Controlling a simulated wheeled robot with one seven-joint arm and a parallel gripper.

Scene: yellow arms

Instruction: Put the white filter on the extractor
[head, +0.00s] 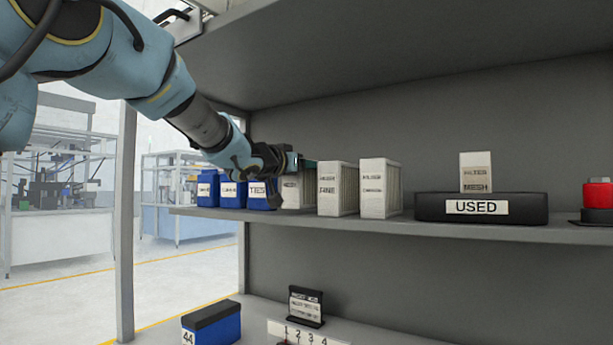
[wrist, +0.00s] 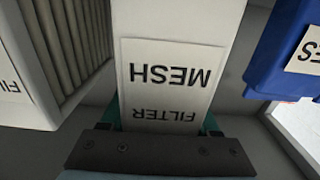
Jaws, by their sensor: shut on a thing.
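A white filter (head: 298,191) stands on the upper shelf, leftmost of the white filters. My gripper (head: 287,165) is at its top in the head view. In the wrist view the same filter (wrist: 170,75) shows a label reading FILTER MESH, upside down. My gripper (wrist: 162,122) is shut on it, with green fingers at both sides. Two more white filters stand to its right: one labelled FINE (head: 338,188) and another (head: 380,188). I cannot identify the extractor.
Several blue boxes (head: 230,190) stand close to the filter's left. A red part on a black base (head: 597,195) is at the far right. Below are a blue box with a black lid (head: 212,322) and a black sign (head: 306,305). A shelf panel hangs above.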

